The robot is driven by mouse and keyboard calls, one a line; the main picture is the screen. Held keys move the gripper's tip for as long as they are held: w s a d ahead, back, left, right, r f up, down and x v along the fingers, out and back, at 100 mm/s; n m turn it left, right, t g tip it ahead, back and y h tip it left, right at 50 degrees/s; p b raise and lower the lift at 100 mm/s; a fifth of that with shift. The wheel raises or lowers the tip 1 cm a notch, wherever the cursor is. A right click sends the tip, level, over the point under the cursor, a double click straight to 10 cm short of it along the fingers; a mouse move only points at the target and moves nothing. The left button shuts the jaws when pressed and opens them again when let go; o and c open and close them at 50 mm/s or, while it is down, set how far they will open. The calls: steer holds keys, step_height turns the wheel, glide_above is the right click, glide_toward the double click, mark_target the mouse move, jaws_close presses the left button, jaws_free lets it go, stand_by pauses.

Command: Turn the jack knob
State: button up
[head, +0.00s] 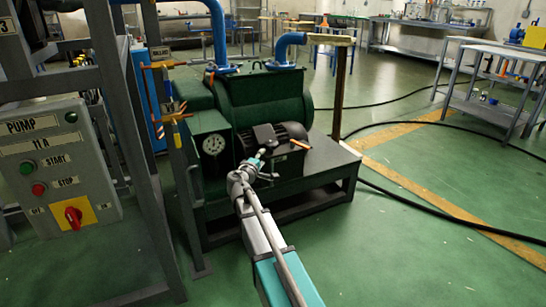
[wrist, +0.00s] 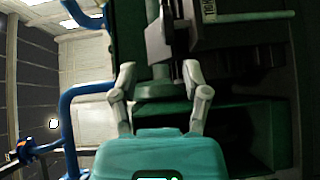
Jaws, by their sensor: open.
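No part in either view can be told for sure as the jack knob. In the wrist view my gripper (wrist: 160,70) has its two pale fingers spread apart, with nothing held between them. Beyond and between the fingers are a dark grey block (wrist: 158,42) and a green machine part; whether either finger touches them I cannot tell. In the head view my arm reaches from the bottom to the front of the green pump (head: 262,98), close to its dark ribbed motor (head: 283,140). The fingertips are not clear there.
A grey control box (head: 60,165) with START and STOP buttons and a red rotary switch (head: 73,214) on a yellow plate stands at the left, beside a metal frame (head: 130,130). A dial gauge (head: 213,145) faces forward. Black hoses cross the open green floor (head: 420,230) at right.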

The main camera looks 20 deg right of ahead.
mark_target(272, 143)
steer(key=shift+w+a+f+n+t+b, duration=0.1)
steer(key=shift+w+f+n+t+b, duration=0.3)
steer(key=shift+w+f+n+b, duration=0.35)
steer(key=shift+w+f, duration=0.1)
steer(key=x, duration=1.3)
steer(key=shift+w+d, duration=0.15)
steer(key=shift+d, duration=0.1)
jaws_close()
